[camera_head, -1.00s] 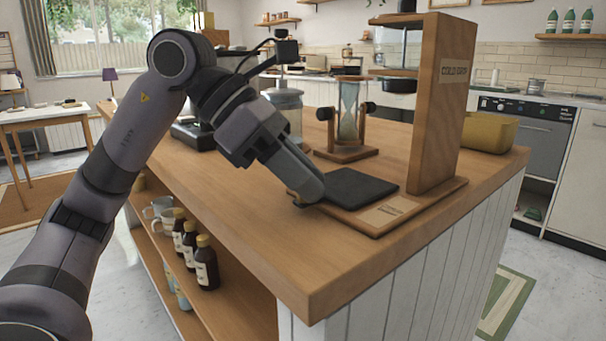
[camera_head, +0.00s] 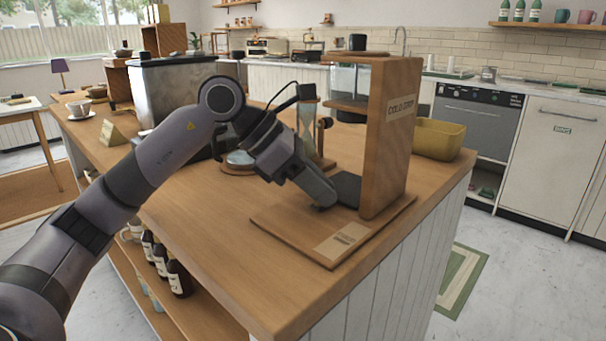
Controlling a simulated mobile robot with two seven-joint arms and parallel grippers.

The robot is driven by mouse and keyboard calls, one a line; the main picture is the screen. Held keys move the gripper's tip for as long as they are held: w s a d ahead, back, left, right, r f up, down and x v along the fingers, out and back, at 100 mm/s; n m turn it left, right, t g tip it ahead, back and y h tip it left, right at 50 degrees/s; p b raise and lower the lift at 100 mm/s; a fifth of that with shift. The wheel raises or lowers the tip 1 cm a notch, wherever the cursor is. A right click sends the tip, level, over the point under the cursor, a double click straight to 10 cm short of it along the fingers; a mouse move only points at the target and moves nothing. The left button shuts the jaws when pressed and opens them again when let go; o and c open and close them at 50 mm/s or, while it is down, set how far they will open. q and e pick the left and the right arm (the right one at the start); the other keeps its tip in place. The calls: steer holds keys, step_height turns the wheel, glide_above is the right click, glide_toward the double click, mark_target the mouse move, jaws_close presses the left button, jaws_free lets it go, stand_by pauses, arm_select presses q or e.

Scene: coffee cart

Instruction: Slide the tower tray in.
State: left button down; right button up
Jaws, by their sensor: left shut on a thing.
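The cold drip tower (camera_head: 389,150) is a tall wooden stand on a flat wooden base (camera_head: 290,232), near the counter's right end. The tower tray (camera_head: 347,188) is a flat black slab on that base, against the upright and under the tower's shelf. Part of it is hidden behind my gripper and the upright. My left gripper (camera_head: 325,204) reaches in from the left and is shut on the tray's near left edge. Its fingertips are low over the base and hard to make out. My right gripper is not in view.
An hourglass-shaped glass (camera_head: 307,120) in a wooden stand is close behind my left gripper. A large steel and black machine (camera_head: 170,85) stands behind my arm. A yellow bin (camera_head: 440,138) is right of the tower. The wooden counter (camera_head: 230,265) is clear in front.

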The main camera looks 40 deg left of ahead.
arm_select(q)
steer(key=shift+w+r, duration=0.15)
steer(key=c, duration=1.3)
jaws_free()
steer(key=shift+c, duration=0.2)
steer(key=shift+o, duration=0.3)
steer(key=shift+w+d, duration=0.1)
steer(key=shift+w, duration=0.05)
steer(key=shift+p+v, duration=0.4)
steer(key=shift+v, duration=3.2)
